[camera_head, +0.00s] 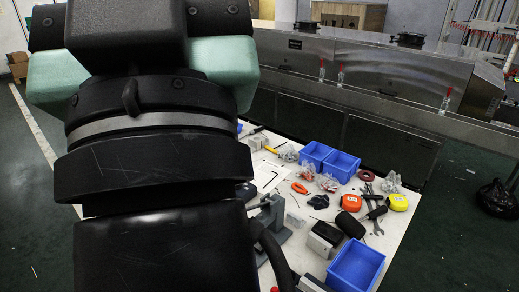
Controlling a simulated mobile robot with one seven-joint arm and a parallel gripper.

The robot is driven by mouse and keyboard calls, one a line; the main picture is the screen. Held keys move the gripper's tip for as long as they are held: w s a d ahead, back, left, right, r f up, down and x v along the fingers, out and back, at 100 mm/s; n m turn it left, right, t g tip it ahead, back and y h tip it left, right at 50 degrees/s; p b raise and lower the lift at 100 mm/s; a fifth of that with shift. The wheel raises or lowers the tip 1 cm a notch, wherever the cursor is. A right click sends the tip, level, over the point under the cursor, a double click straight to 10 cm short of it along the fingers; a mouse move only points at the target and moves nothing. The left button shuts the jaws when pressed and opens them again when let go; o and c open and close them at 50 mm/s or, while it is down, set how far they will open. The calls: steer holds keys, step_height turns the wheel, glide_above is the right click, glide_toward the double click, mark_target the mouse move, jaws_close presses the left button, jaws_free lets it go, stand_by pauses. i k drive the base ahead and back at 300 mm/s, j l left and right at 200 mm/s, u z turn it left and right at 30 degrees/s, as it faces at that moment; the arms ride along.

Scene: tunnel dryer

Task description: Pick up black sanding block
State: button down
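A block with a dark top and a paler side (323,239) lies on the white worktable (399,222), right of a grey metal fixture (272,214). It may be the black sanding block, but I cannot tell for sure. A rounded black piece (350,225) lies close to its right and looks like a mallet head. My own arm fills the left half of the view and hides the left part of the table. My gripper's fingertips do not show, so I cannot see whether it holds anything.
Blue bins (343,166) stand at the back, and another blue bin (356,267) stands at the front right. An orange tape measure (351,203), a yellow tape measure (398,202), wrenches and bagged parts crowd the table. A long steel machine (390,75) stands behind.

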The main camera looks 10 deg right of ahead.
mark_target(333, 236)
steer(key=l+u, duration=0.1)
steer(key=l, duration=0.7)
steer(key=k+l+u, duration=0.1)
steer(key=l, duration=0.65)
